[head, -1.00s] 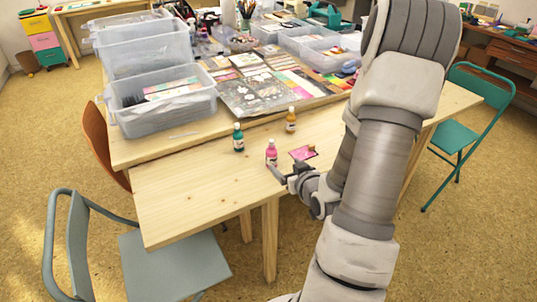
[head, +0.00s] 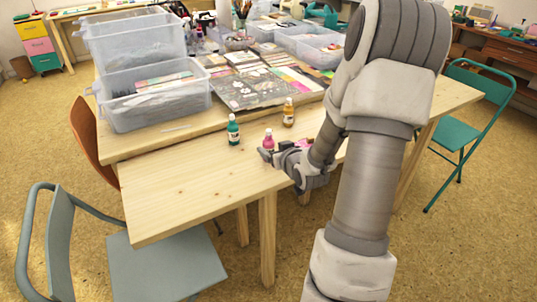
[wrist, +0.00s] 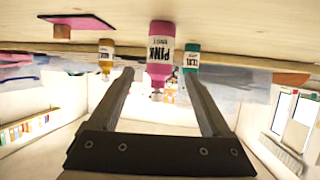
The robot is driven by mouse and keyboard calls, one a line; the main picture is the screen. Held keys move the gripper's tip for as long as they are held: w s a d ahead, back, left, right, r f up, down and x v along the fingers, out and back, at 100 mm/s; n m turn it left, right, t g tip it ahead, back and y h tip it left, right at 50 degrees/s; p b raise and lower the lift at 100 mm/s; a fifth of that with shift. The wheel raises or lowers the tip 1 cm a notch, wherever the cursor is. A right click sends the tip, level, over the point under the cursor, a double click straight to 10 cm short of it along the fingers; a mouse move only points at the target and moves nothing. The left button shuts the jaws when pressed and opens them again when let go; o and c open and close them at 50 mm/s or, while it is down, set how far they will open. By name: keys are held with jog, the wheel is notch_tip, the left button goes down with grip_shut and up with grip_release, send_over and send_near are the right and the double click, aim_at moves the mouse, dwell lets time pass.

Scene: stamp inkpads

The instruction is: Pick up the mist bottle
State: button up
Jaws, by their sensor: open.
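Three small capped bottles stand upright on the front table: a pink one (head: 269,137), a teal one (head: 233,131) and an amber one (head: 288,113). I cannot tell which is the mist bottle; no label reading mist shows. My gripper (head: 266,155) is low over the table at the pink bottle and hides its lower part. In the wrist view, which is upside down, the pink bottle (wrist: 160,50) lies between the lines of the two open fingers (wrist: 160,76). The amber (wrist: 106,55) and teal (wrist: 191,55) bottles show beyond, one on each side.
A pink pad (head: 303,144), mostly behind my arm, lies right of the pink bottle. Clear plastic bins (head: 155,97) and stacked papers (head: 250,90) fill the back of the table. The table's front left (head: 170,195) is bare. A grey chair (head: 160,268) stands in front.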

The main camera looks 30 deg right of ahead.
aim_at(270, 146)
jog(key=x, duration=0.3)
jog(key=shift+w+f, duration=0.1)
jog(key=shift+w, duration=0.05)
jog(key=b+x, duration=0.1)
jog(key=x, duration=0.1)
jog(key=b+x, duration=0.1)
jog(key=x, duration=0.1)
jog(key=shift+f, duration=0.25)
jog(key=shift+w+d+f, duration=0.15)
jog(key=shift+w+d, duration=0.05)
jog(key=shift+w, duration=0.25)
grip_shut()
